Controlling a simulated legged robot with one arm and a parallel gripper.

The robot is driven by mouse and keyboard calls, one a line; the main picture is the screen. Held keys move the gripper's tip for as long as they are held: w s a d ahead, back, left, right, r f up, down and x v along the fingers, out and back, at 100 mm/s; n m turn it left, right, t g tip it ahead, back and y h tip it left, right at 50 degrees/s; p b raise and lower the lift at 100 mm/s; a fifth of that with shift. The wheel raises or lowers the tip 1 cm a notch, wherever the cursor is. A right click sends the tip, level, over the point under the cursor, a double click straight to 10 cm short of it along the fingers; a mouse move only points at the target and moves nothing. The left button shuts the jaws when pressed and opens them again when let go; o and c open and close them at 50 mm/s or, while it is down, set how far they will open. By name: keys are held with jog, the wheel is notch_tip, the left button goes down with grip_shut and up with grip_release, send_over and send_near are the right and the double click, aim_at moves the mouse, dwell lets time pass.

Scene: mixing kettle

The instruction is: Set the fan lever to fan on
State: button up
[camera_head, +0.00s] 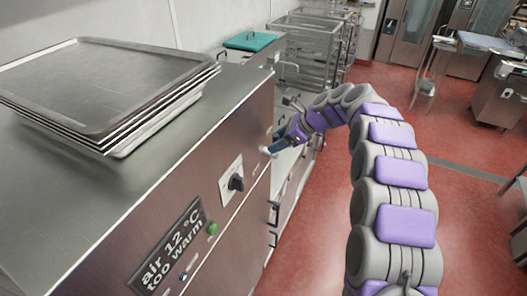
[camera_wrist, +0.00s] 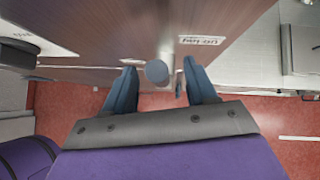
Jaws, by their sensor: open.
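The fan lever shows in the wrist view as a short stem with a round grey knob (camera_wrist: 157,72) on the steel panel. Its pale end (camera_head: 265,150) also shows in the head view, on the cabinet front. My gripper (camera_wrist: 160,66) is open, with one blue finger on each side of the knob. A gap shows between the knob and each finger. An upside-down label that seems to read "fan-on" (camera_wrist: 200,40) is right of the lever in the wrist view. A second label (camera_wrist: 130,61), too oblique to read, is left of it. In the head view my gripper (camera_head: 278,140) is at the cabinet front.
A black rotary switch (camera_head: 235,183), a green button (camera_head: 213,229) and a sign "air 12 °C too warm" (camera_head: 168,246) are on the same front. Stacked trays (camera_head: 110,85) lie on the cabinet top. Red floor (camera_head: 318,232) is open to the right.

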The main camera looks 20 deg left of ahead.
jog(key=v, duration=0.6)
jog(key=shift+a, duration=0.1)
dwell(0.3)
jog(key=s+d+f+n+h+b, duration=0.3)
jog(key=s+d+f+b, duration=0.6)
jog(key=s, duration=0.6)
jog(key=s+d+f+n+h+b, duration=0.3)
jog(key=s+d+f+n+b, duration=0.5)
jog(key=s, duration=0.8)
jog(key=s+d+f+n+g+h+b, duration=0.1)
jog(key=s+d+f+n+h+b, duration=0.2)
jog(key=s+d+f+b, duration=0.7)
jog(key=s+d+f+n, duration=0.2)
jog(key=s+d+f, duration=0.1)
jog(key=s, duration=0.3)
jog(key=shift+d+f, duration=0.3)
jog(key=shift+d, duration=0.3)
jog(key=shift+w, duration=0.1)
jog(key=shift+c, duration=0.3)
